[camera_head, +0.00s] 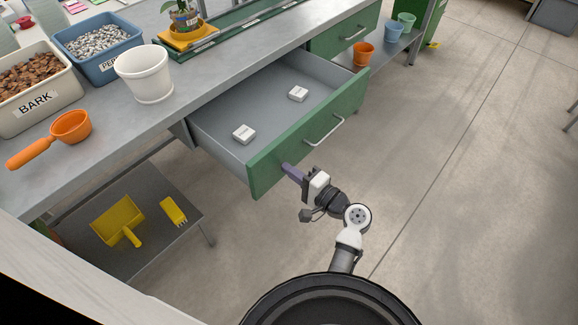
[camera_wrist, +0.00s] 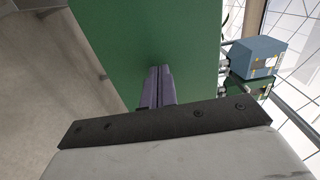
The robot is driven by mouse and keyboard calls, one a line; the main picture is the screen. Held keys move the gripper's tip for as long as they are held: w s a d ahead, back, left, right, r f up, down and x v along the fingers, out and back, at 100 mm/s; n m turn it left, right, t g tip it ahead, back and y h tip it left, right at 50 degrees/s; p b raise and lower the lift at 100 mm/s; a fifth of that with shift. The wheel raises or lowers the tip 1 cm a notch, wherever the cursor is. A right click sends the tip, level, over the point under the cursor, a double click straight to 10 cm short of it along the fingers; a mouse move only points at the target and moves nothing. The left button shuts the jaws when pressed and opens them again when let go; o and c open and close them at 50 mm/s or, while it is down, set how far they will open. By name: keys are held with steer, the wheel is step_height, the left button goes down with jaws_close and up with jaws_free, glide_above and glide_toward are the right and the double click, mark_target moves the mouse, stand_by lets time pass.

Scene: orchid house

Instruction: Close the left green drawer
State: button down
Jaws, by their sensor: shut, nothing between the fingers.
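The left green drawer (camera_head: 262,172) is pulled well out from under the grey bench, with its grey inside showing. Two small white boxes, one nearer (camera_head: 244,134) and one farther (camera_head: 298,94), lie on its floor. A pale bar handle (camera_head: 324,131) is on its green front. My gripper (camera_head: 287,169) is shut, with its purple fingers pointing at the drawer front, left of and below the handle. In the wrist view the fingertips (camera_wrist: 158,72) are at or very near the green panel (camera_wrist: 150,35); I cannot tell whether they touch.
A second green drawer (camera_head: 345,36), to the right, is shut. The bench top holds a white pot (camera_head: 145,74), an orange scoop (camera_head: 62,132), a bark bin (camera_head: 36,88) and a perlite bin (camera_head: 98,48). A yellow dustpan (camera_head: 118,221) lies on the lower shelf.

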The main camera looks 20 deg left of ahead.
steer(key=shift+w+a, duration=0.15)
steer(key=shift+a, duration=0.25)
steer(key=b, duration=0.4)
glide_above(228, 137)
steer(key=d, duration=0.1)
steer(key=shift+s+f, duration=0.1)
steer(key=shift+s, duration=0.1)
steer(key=shift+w+a, duration=0.2)
steer(key=shift+a, duration=0.3)
steer(key=shift+w+r, duration=0.1)
steer(key=shift+r, duration=0.25)
steer(key=shift+a, duration=0.1)
